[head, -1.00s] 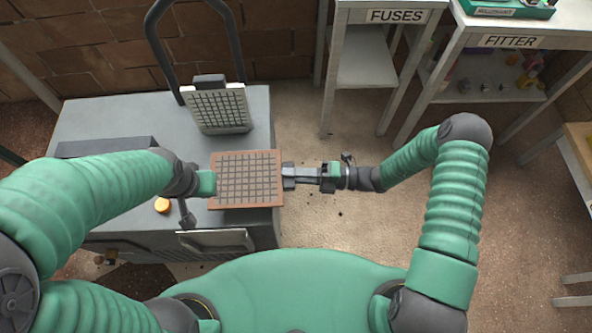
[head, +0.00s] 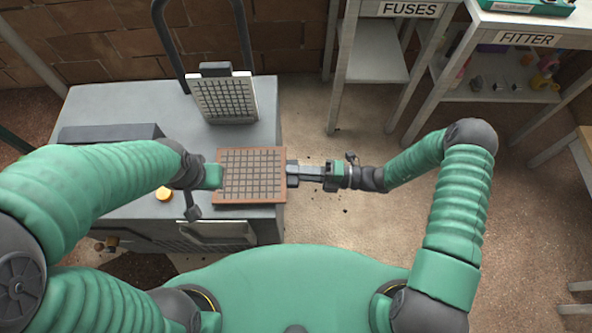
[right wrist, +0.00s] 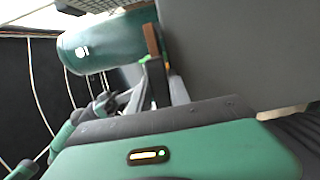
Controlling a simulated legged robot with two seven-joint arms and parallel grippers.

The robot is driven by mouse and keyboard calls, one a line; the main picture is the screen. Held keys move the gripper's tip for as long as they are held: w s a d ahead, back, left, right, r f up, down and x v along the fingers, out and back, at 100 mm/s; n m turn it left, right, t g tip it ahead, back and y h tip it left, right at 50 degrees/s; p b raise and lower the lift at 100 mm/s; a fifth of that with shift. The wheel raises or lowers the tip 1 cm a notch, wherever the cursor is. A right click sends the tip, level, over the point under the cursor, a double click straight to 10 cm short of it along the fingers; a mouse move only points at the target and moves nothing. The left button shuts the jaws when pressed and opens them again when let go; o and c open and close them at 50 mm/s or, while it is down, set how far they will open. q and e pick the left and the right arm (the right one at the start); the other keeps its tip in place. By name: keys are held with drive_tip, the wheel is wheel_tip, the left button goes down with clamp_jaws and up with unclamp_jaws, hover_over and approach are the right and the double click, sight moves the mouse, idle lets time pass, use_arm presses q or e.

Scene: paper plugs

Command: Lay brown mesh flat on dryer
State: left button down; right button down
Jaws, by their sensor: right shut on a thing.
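The brown mesh (head: 236,201), a square brown-framed grid, is at the front right of the grey dryer (head: 112,103). It looks roughly level, its right edge slightly past the dryer's side; whether it touches the top is unclear. My right gripper (head: 289,174) is shut on its right edge. In the right wrist view, a brown strip of the mesh (right wrist: 153,40) shows edge-on at the fingers. My left gripper (head: 214,177) is at the mesh's left edge; its fingers are too hidden to tell whether they grip.
A white-framed mesh (head: 225,99) stands tilted at the back of the dryer, near a dark tubular handle (head: 240,40). Shelves labelled FUSES (head: 408,10) and FITTER (head: 528,38) stand behind right.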

use_arm(q)
drive_tip(key=shift+f+b, duration=0.35)
drive_tip(key=shift+f, duration=0.05)
use_arm(e)
drive_tip(key=shift+f, duration=0.55)
drive_tip(key=c, duration=1.1)
unclamp_jaws()
